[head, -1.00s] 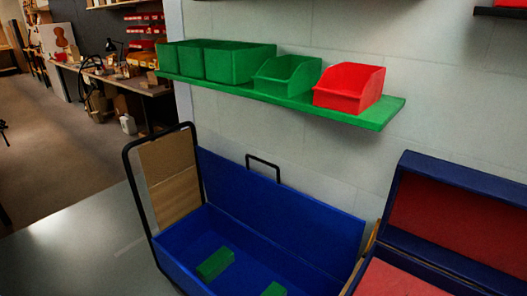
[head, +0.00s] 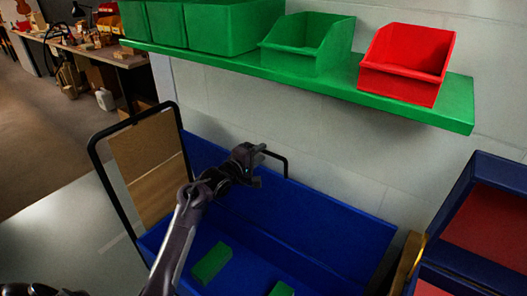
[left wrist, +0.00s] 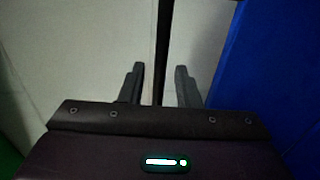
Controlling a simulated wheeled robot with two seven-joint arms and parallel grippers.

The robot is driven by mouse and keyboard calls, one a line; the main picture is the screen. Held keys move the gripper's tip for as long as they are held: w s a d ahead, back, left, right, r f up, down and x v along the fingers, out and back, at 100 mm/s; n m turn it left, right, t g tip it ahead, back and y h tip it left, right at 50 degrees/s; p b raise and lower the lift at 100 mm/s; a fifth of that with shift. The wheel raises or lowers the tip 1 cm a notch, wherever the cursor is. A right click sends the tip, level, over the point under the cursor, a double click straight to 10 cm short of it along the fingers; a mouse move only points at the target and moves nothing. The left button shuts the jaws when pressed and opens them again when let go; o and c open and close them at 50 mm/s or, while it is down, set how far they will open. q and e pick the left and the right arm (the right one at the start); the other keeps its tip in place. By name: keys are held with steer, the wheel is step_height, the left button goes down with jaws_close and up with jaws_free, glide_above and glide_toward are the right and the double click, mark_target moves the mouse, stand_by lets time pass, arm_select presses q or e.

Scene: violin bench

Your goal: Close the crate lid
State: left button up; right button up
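The blue crate (head: 244,268) is open, with its blue lid (head: 325,218) standing up at the back against the wall side. A black handle (head: 286,164) rises from the lid's top edge. My left gripper (head: 258,168) is at the handle's left end and hides part of it. In the left wrist view the two fingers (left wrist: 160,82) are apart, with the dark handle bar (left wrist: 163,40) running between them; contact is not visible. The lid fills the right side of that view (left wrist: 250,60). My right gripper is not in view.
Two green blocks (head: 211,263) lie in the crate. A black hoop frame (head: 101,178) stands at its left end. A green shelf (head: 300,78) with green bins and a red bin (head: 408,62) hangs above. A dark blue, red-lined case (head: 483,235) is open at right.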

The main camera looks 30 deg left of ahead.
arm_select(q)
steer(key=shift+w+d+f, duration=0.1)
steer(key=shift+w+f, duration=0.1)
steer(key=shift+w, duration=1.15)
jaws_close()
